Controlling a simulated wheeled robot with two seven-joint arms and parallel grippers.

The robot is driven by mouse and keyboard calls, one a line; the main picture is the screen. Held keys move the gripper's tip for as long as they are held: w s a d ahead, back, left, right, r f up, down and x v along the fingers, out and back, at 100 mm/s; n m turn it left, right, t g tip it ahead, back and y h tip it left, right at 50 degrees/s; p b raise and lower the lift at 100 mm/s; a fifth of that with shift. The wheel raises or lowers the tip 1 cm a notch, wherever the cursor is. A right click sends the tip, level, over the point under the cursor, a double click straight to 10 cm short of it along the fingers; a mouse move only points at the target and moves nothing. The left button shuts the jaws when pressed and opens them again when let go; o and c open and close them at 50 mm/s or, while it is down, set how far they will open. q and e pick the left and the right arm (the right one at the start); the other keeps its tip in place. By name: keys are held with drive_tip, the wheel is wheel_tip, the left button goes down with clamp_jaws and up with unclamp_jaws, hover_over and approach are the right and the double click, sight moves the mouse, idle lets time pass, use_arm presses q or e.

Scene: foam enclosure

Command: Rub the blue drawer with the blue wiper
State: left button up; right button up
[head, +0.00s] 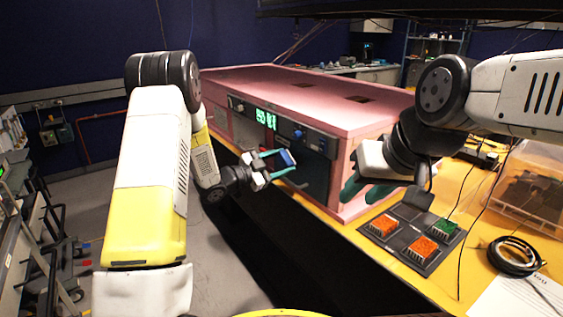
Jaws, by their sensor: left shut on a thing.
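The pink foam enclosure (370,115) has a dark front with a bluish strip (318,143) below its top edge, which looks like the blue drawer. I cannot tell its exact outline. My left gripper (282,164) is in front of this face, its teal fingers shut on the small blue wiper (288,158). The wiper overlaps the dark front in the picture; I cannot tell whether it touches. My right gripper (366,192) is at the enclosure's right corner, its teal fingers apart and nothing seen between them.
A green-digit display (265,118) sits on the front, left of the strip. On the yellow table, a dark tray (400,244) holds orange and green blocks. A black cable coil (514,256) and clear box (528,185) are at the right.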

sight(309, 166)
use_arm(q)
drive_tip(key=shift+x, duration=0.95)
drive_tip(key=shift+s, duration=0.1)
drive_tip(key=shift+s+d, duration=0.75)
drive_tip(key=shift+s, duration=0.25)
drive_tip(key=shift+s+d, duration=0.7)
drive_tip(key=shift+s, duration=0.25)
drive_tip(key=shift+s+d, duration=0.75)
drive_tip(key=shift+s, duration=0.25)
drive_tip(key=shift+w+a, duration=0.75)
drive_tip(key=shift+w, duration=0.25)
drive_tip(key=shift+w+a, duration=0.75)
drive_tip(key=shift+w, duration=0.3)
drive_tip(key=shift+w+a, duration=0.7)
drive_tip(key=shift+w, duration=0.3)
drive_tip(key=shift+v, duration=3.05)
drive_tip(key=shift+v, duration=1.5)
